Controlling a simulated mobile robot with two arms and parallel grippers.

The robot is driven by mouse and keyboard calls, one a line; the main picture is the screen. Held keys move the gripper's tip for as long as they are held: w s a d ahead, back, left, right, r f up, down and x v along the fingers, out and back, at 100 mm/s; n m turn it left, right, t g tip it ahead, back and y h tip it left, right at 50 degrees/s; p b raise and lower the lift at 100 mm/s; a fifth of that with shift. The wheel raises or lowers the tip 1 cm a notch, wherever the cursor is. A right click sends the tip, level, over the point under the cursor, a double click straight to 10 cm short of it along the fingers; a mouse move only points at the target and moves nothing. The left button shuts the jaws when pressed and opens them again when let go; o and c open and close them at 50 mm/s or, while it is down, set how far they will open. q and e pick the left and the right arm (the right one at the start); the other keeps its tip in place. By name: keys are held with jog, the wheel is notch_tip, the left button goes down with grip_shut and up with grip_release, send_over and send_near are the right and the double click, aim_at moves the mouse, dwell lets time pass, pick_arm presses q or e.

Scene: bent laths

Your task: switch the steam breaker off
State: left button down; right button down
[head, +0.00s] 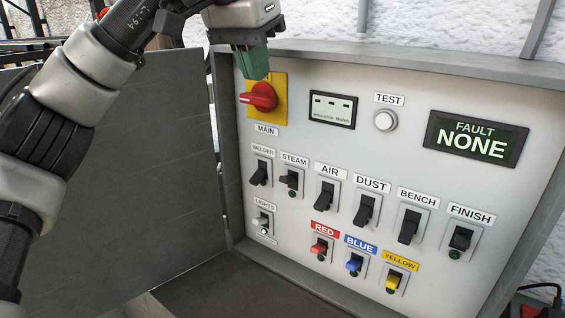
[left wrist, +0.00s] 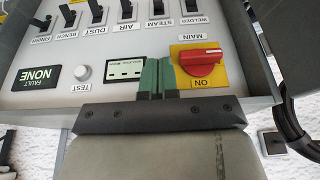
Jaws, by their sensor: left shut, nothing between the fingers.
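The steam breaker (head: 292,180) is a black toggle under a STEAM label, between the welder breaker (head: 260,175) and the air breaker (head: 327,194). A small green lamp sits below its lever. In the left wrist view the panel appears upside down, and the steam lever (left wrist: 158,9) is partly cut off at the top edge. My left gripper (head: 253,72) has green fingers, shut and empty. It is at the top left of the panel, just above the red main knob (head: 263,97). Its fingertips (left wrist: 157,66) show beside that knob in the wrist view. My right gripper is not visible.
Dust (head: 366,208), bench (head: 409,225) and finish (head: 461,238) breakers continue the row. Lights, red, blue and yellow switches sit below. A test button (head: 385,120) and a display reading FAULT NONE (head: 476,138) are above. A grey door (head: 130,190) stands open at left.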

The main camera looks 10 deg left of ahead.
aim_at(283, 176)
pick_arm(q)
jog(key=p+x, duration=0.3)
jog(key=x, duration=1.7)
jog(key=shift+d, duration=0.1)
jog(key=shift+s+f+b, duration=0.15)
jog(key=shift+f+b, duration=0.05)
jog(key=shift+b, duration=0.55)
jog(key=shift+s+f+t+h+b, duration=0.3)
jog(key=shift+t+b, duration=0.4)
jog(key=shift+b, duration=0.65)
jog(key=t+b, duration=0.2)
jog(key=b, duration=0.3)
jog(key=s+f+t+h+b, duration=0.1)
jog(key=t+b, duration=0.1)
jog(key=b, duration=0.3)
jog(key=a+f+t+h+b, duration=0.1)
jog(key=t+b, duration=0.1)
jog(key=b, duration=0.3)
jog(key=shift+s+f, duration=0.2)
jog(key=shift+r, duration=0.1)
